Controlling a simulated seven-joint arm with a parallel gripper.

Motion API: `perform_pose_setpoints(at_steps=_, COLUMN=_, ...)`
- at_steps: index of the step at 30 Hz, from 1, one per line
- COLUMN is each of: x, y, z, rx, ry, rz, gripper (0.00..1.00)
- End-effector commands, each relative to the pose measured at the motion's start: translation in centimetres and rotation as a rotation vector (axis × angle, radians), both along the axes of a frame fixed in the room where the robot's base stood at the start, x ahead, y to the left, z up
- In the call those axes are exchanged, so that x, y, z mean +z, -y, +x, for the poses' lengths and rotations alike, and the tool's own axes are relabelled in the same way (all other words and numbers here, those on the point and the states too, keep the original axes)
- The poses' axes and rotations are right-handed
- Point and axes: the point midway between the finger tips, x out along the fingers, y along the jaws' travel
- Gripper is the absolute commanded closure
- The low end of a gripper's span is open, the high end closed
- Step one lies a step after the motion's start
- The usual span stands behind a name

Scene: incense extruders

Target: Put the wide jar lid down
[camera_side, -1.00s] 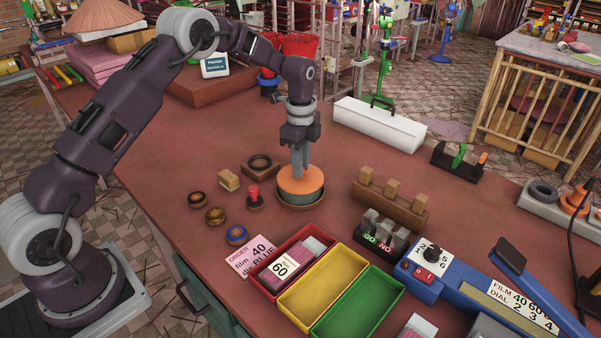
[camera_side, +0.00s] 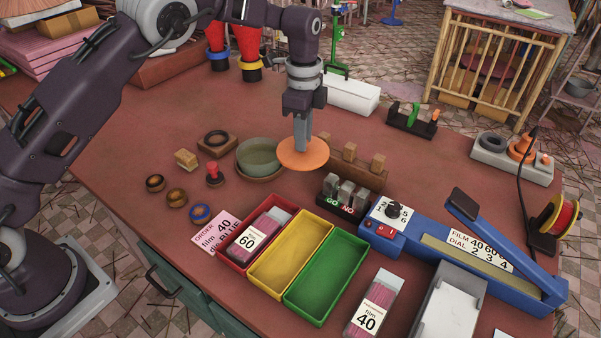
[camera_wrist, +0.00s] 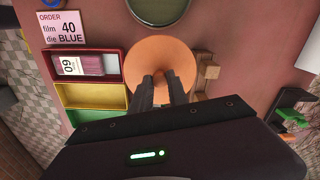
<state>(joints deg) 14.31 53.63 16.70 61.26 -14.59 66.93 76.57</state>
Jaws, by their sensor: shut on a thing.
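The wide jar lid (camera_side: 303,158) is a flat orange disc. My gripper (camera_side: 302,142) is shut on the middle of its top and holds it to the right of the open jar. In the wrist view the lid (camera_wrist: 161,62) lies below my fingertips (camera_wrist: 160,78). The green-grey jar (camera_side: 258,156) stands uncovered on a round brown saucer (camera_side: 262,178); part of it also shows in the wrist view (camera_wrist: 158,8). The lid overlaps the left end of a wooden block rack in the side view. I cannot tell its height above the table.
The wooden rack (camera_side: 356,173) and the GO/NO gauge stand (camera_side: 345,194) are close to the lid's right. Red (camera_side: 238,261), yellow (camera_side: 270,288) and green (camera_side: 312,312) trays lie in front. The red-brown table (camera_side: 380,135) is bare behind the rack.

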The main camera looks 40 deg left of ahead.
Motion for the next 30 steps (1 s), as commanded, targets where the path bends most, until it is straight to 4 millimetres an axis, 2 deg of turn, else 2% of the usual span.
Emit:
perform_pose_setpoints(at_steps=1, x=-1.4, y=0.0, z=-0.1, rx=0.000, ry=-0.006, rz=0.002, gripper=1.00)
perform_pose_setpoints(at_steps=3, x=-2.8, y=-0.1, z=-0.1, rx=0.000, ry=-0.003, rz=0.001, gripper=1.00)
perform_pose_setpoints(at_steps=8, x=-4.8, y=-0.1, z=-0.1, rx=0.000, ry=-0.002, rz=0.001, gripper=1.00)
perform_pose_setpoints(at_steps=12, x=-7.4, y=-0.1, z=-0.1, rx=-0.001, ry=-0.004, rz=0.002, gripper=1.00)
perform_pose_setpoints(at_steps=28, x=-8.5, y=-0.1, z=0.0, rx=-0.001, ry=-0.001, rz=0.001, gripper=1.00)
perform_pose_setpoints(at_steps=29, x=-8.6, y=-0.1, z=0.0, rx=-0.001, ry=-0.001, rz=0.001, gripper=0.78)
perform_pose_setpoints(at_steps=30, x=-8.6, y=-0.1, z=0.0, rx=-0.001, ry=-0.001, rz=0.001, gripper=0.70)
